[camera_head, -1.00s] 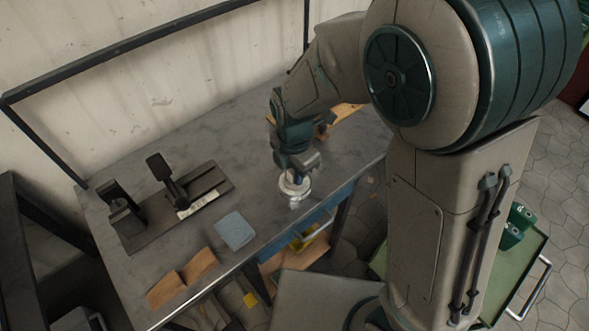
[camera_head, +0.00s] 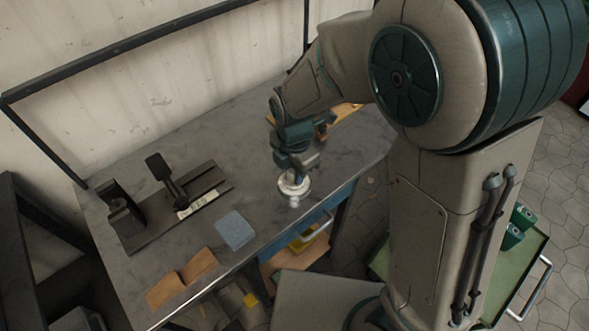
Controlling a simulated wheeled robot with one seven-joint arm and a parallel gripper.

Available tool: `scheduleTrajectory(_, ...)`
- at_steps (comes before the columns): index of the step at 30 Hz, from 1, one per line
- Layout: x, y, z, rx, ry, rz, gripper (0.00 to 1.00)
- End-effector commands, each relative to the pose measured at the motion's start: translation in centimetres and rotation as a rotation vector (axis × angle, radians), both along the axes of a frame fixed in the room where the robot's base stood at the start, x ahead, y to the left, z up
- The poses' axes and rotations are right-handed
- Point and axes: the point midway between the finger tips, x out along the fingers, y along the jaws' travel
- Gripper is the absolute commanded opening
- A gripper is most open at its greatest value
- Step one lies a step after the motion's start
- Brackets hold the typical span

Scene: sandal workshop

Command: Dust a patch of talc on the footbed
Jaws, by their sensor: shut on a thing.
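My gripper (camera_head: 297,172) points down near the front edge of the grey workbench (camera_head: 140,285). It is shut on a small whitish round thing (camera_head: 292,187), which looks like a shaker or puff. A pale disc shows around its foot; I cannot tell whether it touches the bench. The footbed is not clearly identifiable. Two tan leather-like pieces (camera_head: 182,278) lie at the front left of the bench. A tan-orange piece (camera_head: 345,117) lies behind my gripper, partly hidden by my arm. No talc patch can be made out.
A dark clamp-like fixture (camera_head: 178,205) with upright parts stands at the left of the bench. A blue-grey pad (camera_head: 235,231) lies between it and the front edge. The bench behind the fixture is bare. A green cart (camera_head: 530,262) with green containers stands at the right.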

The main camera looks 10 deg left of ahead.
Motion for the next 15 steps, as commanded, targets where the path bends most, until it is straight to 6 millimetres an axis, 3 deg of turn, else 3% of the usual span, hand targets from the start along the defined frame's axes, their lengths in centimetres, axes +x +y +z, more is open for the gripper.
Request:
scheduleTrajectory(5,-0.1,-0.1,0.3,-0.003,0.004,0.0,0.01)
scheduleTrajectory(15,-0.1,-0.1,3.1,-0.001,0.002,-0.001,0.01)
